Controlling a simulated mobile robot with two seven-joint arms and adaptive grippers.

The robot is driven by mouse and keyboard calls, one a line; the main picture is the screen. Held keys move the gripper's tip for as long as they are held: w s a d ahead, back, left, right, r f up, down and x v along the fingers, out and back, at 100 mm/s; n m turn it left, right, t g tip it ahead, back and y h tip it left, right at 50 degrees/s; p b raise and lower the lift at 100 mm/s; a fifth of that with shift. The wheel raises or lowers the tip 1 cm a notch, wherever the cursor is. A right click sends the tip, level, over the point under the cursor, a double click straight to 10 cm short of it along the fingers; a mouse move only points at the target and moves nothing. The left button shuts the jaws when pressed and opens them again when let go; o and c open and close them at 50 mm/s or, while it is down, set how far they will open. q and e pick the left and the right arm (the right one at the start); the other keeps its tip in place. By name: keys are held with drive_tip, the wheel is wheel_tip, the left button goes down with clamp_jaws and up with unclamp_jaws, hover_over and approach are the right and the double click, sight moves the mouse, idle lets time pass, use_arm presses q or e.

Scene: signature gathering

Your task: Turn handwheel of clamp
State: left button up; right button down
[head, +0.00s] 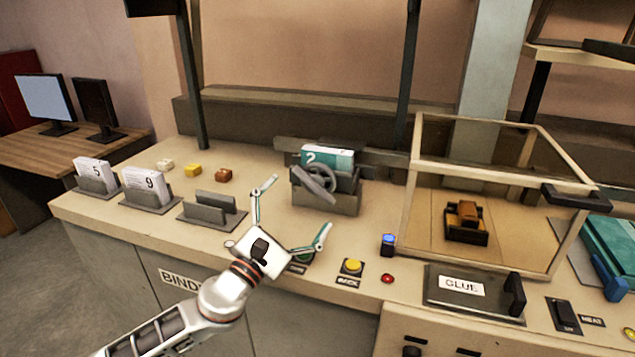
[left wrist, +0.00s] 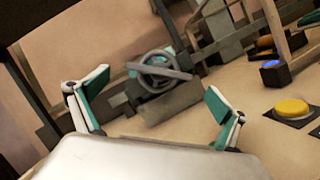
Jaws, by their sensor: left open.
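The grey clamp (head: 330,200) stands on the bench right of centre in the head view, with its round spoked handwheel (head: 314,184) on the front. A white and teal block marked 2 (head: 330,156) sits in the clamp behind the wheel. My left gripper (head: 292,216) is open and empty, in front and to the left of the clamp, apart from the handwheel. In the left wrist view the handwheel (left wrist: 160,72) shows ahead, between the spread fingers (left wrist: 152,98). My right gripper is not in view.
Grey holders with blocks marked 5 (head: 95,172) and 9 (head: 146,184) and an empty holder (head: 212,210) stand at left. A glass-sided case (head: 490,180) stands right of the clamp. A yellow button (head: 352,265) and a blue-lit button (head: 388,240) sit near the front edge.

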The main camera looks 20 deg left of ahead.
sight(312, 188)
use_arm(q)
drive_tip(key=shift+p+x, duration=0.4)
drive_tip(key=shift+x, duration=2.6)
drive_tip(key=c, duration=1)
